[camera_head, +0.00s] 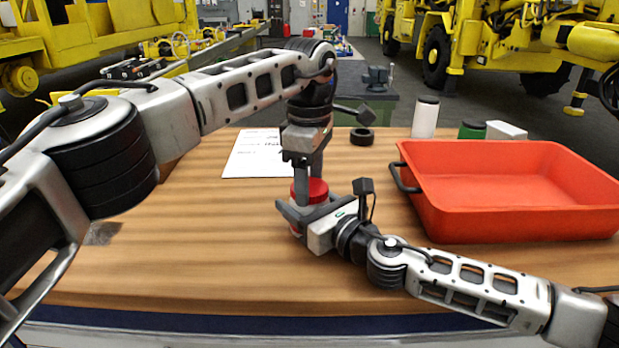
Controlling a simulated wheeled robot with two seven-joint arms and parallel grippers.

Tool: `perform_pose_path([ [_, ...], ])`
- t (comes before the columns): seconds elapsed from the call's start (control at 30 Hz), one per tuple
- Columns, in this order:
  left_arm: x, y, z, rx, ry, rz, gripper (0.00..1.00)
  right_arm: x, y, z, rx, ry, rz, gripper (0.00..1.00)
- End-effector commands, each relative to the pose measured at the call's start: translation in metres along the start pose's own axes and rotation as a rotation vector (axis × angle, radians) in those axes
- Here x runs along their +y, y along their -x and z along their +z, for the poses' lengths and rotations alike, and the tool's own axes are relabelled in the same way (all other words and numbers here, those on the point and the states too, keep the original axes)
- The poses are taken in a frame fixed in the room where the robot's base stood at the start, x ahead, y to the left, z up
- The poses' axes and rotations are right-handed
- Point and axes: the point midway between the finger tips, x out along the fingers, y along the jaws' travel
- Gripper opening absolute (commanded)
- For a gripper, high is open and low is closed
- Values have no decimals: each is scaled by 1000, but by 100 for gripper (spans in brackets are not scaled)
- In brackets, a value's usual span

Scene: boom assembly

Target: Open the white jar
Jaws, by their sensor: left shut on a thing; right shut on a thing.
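A jar with a red lid (317,189) stands on the wooden table near the middle. Its body is mostly hidden behind my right gripper, so its colour is hard to tell. My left gripper (309,180) points straight down from above and is shut on the red lid. My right gripper (296,213) reaches in from the right, low over the table, and is shut on the jar's body below the lid. A white jar with a black lid (425,118) stands upright at the table's back edge, apart from both grippers.
A large red tray (520,205) fills the table's right side. Behind it are a green jar with a dark lid (472,130) and a white box (506,130). A black ring (362,136) and a paper sheet (256,154) lie at the back.

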Motion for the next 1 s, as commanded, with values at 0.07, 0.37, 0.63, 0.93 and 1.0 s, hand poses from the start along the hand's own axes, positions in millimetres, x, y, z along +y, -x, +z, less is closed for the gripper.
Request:
perform_pose_path([
  [0.07, 0, 0, 0, 0, 121, 0, 29, 0, 0, 0, 1, 0, -1, 0],
  [0.37, 0, 1, 1, -1, 836, 0, 29, 0, 0, 0, 1, 0, -1, 0],
  [0.63, 0, 1, 1, -1, 1072, 0, 29, 0, 0, 0, 1, 0, -1, 0],
  [0.93, 0, 1, 1, -1, 1072, 0, 29, 0, 0, 0, 1, 0, -1, 0],
  [1.0, 0, 1, 1, -1, 1072, 0, 29, 0, 0, 0, 1, 0, -1, 0],
])
